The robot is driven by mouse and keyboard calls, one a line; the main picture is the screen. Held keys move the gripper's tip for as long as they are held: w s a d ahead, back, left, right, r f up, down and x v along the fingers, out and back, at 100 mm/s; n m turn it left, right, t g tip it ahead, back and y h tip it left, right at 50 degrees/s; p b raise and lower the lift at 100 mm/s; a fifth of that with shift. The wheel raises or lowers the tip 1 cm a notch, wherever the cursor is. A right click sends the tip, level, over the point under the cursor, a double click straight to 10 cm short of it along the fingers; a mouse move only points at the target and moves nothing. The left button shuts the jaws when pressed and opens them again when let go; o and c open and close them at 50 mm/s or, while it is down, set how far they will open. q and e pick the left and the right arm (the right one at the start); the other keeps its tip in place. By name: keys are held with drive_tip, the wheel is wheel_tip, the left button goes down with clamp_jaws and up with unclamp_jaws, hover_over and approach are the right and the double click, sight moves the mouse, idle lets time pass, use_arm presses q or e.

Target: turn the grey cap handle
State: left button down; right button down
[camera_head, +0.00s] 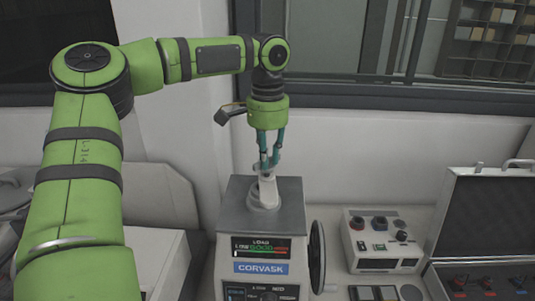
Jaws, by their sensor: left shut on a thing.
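The mounting press is a grey and white machine (232,222) with a lit display and a blue CORVASK label on its front. The light grey cap handle (267,193) stands up from the round cap on its top. My left gripper (268,170) points down from above, and its teal fingers are shut on the upper part of the handle. The fingers hide part of the handle's top. My right gripper does not show in the head view.
A black handwheel (317,257) stands on the press's right side. A control box (372,243) with knobs and an open case (490,215) with tools are further right. A wall and window frame lie close behind the press.

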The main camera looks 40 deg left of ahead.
use_arm(q)
drive_tip(key=m, duration=0.7)
drive_tip(key=shift+s, duration=0.1)
idle(0.5)
